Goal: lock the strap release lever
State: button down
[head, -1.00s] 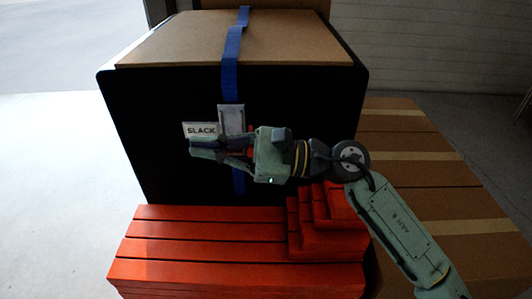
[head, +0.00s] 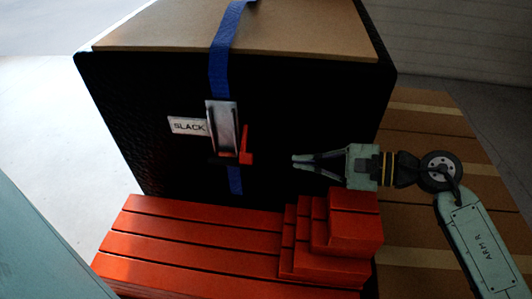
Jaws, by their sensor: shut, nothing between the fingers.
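A blue strap (head: 220,62) runs down over the top and front of a black crate. On it sits a silver ratchet buckle (head: 222,124) with a red lever (head: 246,144) at its lower right. The lever's upper part stands upright beside the buckle, and a short part runs along the buckle's lower edge. A white label reading SLACK (head: 188,126) is left of the buckle. My gripper (head: 297,161) is to the right of the lever, apart from it, pointing left. Its fingers are shut and hold nothing.
The black crate (head: 130,130) has a brown board (head: 300,35) on top. Orange-red slatted steps (head: 190,240) stand in front, below my gripper, with a smaller stepped stack (head: 345,232) at their right. Brown boxes (head: 425,125) stand behind right. Space between lever and gripper is clear.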

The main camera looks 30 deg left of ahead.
jog(key=shift+a, duration=0.1)
jog(key=p+x, duration=0.3)
jog(key=x, duration=0.7)
